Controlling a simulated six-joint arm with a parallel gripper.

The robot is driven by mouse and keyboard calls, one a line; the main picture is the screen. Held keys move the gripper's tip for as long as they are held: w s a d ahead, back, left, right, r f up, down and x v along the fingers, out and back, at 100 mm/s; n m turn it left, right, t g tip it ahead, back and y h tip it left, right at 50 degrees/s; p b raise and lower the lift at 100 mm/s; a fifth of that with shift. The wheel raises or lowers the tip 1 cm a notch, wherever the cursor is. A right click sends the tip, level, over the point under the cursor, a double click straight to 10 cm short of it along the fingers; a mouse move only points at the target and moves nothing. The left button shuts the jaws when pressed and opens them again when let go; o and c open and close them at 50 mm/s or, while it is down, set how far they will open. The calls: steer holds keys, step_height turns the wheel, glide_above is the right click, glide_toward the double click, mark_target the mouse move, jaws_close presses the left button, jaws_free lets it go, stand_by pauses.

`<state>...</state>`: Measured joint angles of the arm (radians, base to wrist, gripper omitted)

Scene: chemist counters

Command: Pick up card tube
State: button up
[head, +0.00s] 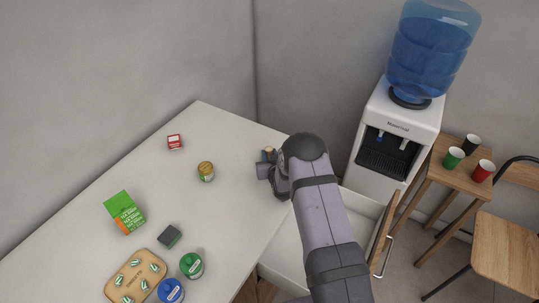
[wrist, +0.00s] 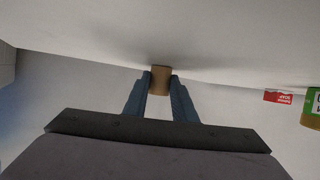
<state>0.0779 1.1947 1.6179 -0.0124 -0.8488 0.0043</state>
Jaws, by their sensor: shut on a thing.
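The card tube (wrist: 160,80) is a short brown cylinder. In the wrist view it stands between the two fingertips of my gripper (wrist: 160,84), which are shut on it. In the head view my gripper (head: 266,164) is near the counter's back right corner, and only a small tan bit of the tube (head: 269,150) shows beside it. My arm hides much of that area. I cannot tell whether the tube touches the counter.
On the white counter (head: 240,215) are a red box (head: 174,142), a tan-and-green can (head: 206,171), a green carton (head: 125,212), a dark sponge (head: 169,236), a tray (head: 112,277) and green and blue-lidded tubs. A drawer (head: 362,213) stands open beside my arm; a water dispenser (head: 397,125) is behind.

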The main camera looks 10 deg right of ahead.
step_height(320, 180, up, 10)
steer(key=b, duration=0.3)
stand_by(0.4)
